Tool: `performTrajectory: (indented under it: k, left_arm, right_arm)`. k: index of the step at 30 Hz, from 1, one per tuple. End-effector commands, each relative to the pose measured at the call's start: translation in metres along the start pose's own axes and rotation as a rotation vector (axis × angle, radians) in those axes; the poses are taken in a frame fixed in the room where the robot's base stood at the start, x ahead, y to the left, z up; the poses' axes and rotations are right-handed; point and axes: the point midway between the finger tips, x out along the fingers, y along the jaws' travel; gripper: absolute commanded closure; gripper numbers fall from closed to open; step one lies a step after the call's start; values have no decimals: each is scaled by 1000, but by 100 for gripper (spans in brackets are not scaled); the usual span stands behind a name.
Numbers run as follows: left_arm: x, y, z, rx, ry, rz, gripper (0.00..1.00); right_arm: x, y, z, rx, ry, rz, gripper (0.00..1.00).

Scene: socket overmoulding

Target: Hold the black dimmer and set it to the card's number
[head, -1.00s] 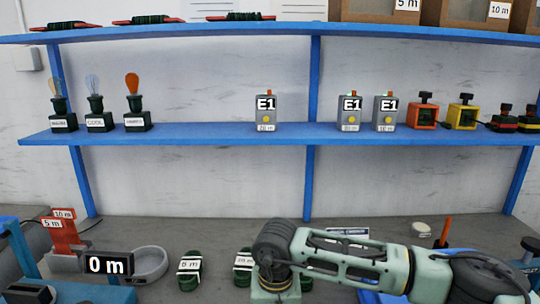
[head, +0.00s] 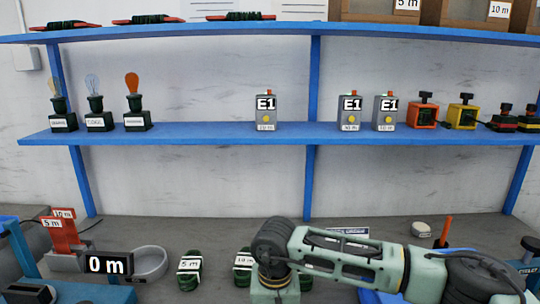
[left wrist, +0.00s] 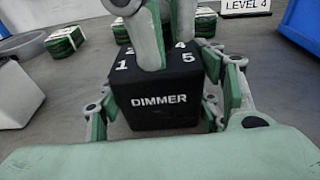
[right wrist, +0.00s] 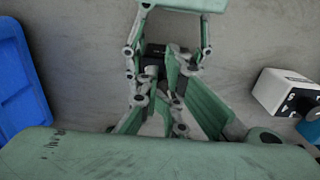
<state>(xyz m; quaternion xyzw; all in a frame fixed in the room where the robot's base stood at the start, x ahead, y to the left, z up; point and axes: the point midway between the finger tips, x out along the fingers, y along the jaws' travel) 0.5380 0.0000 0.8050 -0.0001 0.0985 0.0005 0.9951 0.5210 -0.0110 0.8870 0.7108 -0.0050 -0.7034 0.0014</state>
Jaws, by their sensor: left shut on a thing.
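The black dimmer (left wrist: 160,108) stands upright in the left wrist view, with DIMMER on its front and white numbers on top; 1, 4 and 5 are readable. My left gripper (left wrist: 163,92) is shut on the dimmer's body, a finger on each side. My right gripper's fingers come down over the dimmer's top and hide the knob and its pointer. In the right wrist view my right gripper (right wrist: 158,75) is above the black dimmer (right wrist: 154,50); its grip on the knob is hidden. The card (left wrist: 245,8) reads LEVEL 4.
Coiled green cables (head: 189,270) lie on the bench beside a grey round dish (head: 150,263). A blue bin (left wrist: 302,25) is right of the dimmer. A white-topped box with a dial (right wrist: 288,92) is at the right in the right wrist view. Blue shelves (head: 200,136) stand behind.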

Motion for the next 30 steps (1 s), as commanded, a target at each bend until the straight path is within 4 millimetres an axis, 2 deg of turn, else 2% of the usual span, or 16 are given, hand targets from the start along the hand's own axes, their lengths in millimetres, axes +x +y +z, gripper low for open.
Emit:
performTrajectory:
  k: [1, 30]
  left_arm:
    - [-1, 0, -4, 2, 8, 0, 65]
    - [-1, -3, -4, 2, 9, -7, 64]
  right_arm:
    - [2, 1, 0, 1, 0, 2, 100]
    - [-2, -17, 0, -3, 6, -9, 100]
